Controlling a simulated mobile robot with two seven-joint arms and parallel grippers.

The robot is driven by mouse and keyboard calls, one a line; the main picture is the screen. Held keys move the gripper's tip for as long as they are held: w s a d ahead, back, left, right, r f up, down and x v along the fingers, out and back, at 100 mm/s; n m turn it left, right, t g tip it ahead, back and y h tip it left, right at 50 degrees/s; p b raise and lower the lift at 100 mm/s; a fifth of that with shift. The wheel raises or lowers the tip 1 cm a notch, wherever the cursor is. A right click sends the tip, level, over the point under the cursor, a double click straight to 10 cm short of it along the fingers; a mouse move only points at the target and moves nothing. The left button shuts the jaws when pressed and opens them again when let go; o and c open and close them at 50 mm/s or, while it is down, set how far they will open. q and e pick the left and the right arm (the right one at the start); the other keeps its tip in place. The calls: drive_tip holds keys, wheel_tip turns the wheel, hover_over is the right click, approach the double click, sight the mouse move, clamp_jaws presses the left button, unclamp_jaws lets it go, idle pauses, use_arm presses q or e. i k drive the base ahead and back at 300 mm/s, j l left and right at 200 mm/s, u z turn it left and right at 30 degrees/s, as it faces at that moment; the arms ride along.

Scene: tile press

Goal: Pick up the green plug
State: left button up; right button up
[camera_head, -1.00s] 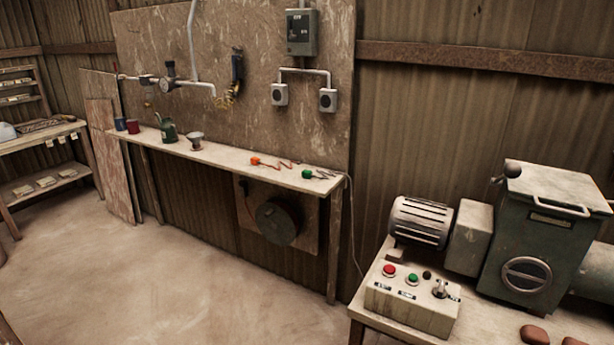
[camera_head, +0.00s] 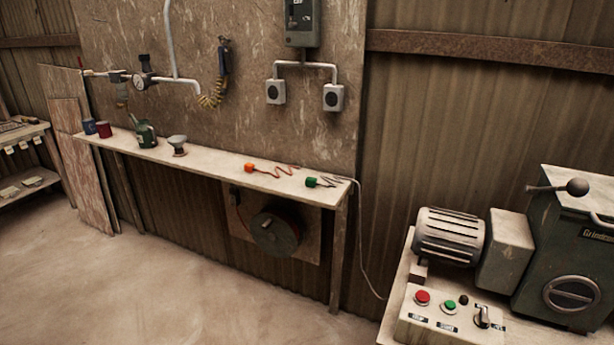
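The green plug (camera_head: 311,182) lies near the right end of a narrow wooden shelf (camera_head: 216,163) along the wall. A dark, coiled cord runs from it to the right. An orange plug (camera_head: 249,168) with a red-orange cord lies to its left on the same shelf. Neither of my grippers shows in the head view, so nothing is seen touching the green plug.
Cups, a green can (camera_head: 146,135) and a grey funnel-like item (camera_head: 178,145) stand on the shelf's left part. Two wall sockets (camera_head: 334,97) hang above. A control box (camera_head: 447,316) and grinder (camera_head: 565,265) stand at right. The floor (camera_head: 190,290) before the shelf is clear.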

sight(311, 182)
drive_tip(key=i+j+z, duration=0.1)
drive_tip(key=i+j, duration=0.35)
drive_tip(key=i+j+z, duration=0.1)
drive_tip(key=i+j, duration=0.3)
drive_tip(key=j, duration=0.2)
drive_tip(key=i+j+z, duration=0.1)
drive_tip(key=i+j, duration=0.3)
drive_tip(key=j, duration=0.2)
